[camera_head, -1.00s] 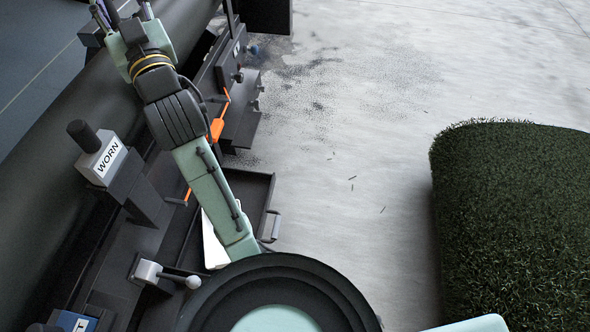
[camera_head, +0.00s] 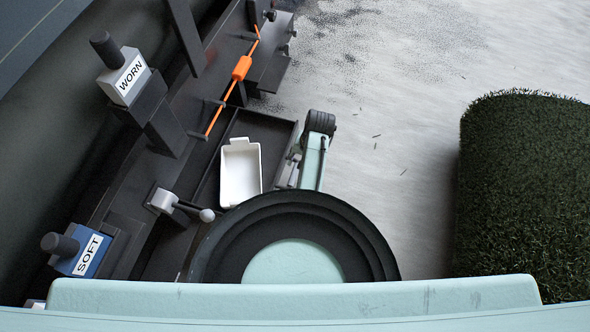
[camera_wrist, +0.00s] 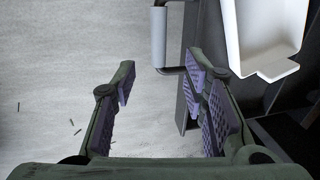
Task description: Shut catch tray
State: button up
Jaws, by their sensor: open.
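The catch tray (camera_head: 268,128) is a dark, shallow drawer pulled out from the machine's side, with a white bin (camera_head: 240,172) in it. Its grey bar handle (camera_head: 291,171) is on the floor-side wall, partly covered by my arm in the head view. In the wrist view the handle (camera_wrist: 158,38) stands beyond my fingertips, its lower end close to the right finger. My gripper (camera_wrist: 160,82) is open and empty, pointing toward the tray's front wall (camera_wrist: 188,98). My gripper cannot be made out in the head view.
The WORN lever block (camera_head: 126,78), SOFT lever block (camera_head: 78,252) and an orange-handled rod (camera_head: 241,68) line the machine. A white-knobbed lever (camera_head: 206,215) is near the tray. A turf roll (camera_head: 525,190) stands right; bare floor (camera_head: 400,140) lies between.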

aim_at(294, 174)
jog(key=f, duration=0.3)
jog(key=a+f, duration=0.1)
jog(key=f, duration=0.3)
jog(key=a+f+b, duration=0.1)
jog(key=f, duration=0.2)
jog(key=shift+w+f, duration=0.15)
jog(key=shift+f, duration=0.25)
grip_shut()
dwell(0.4)
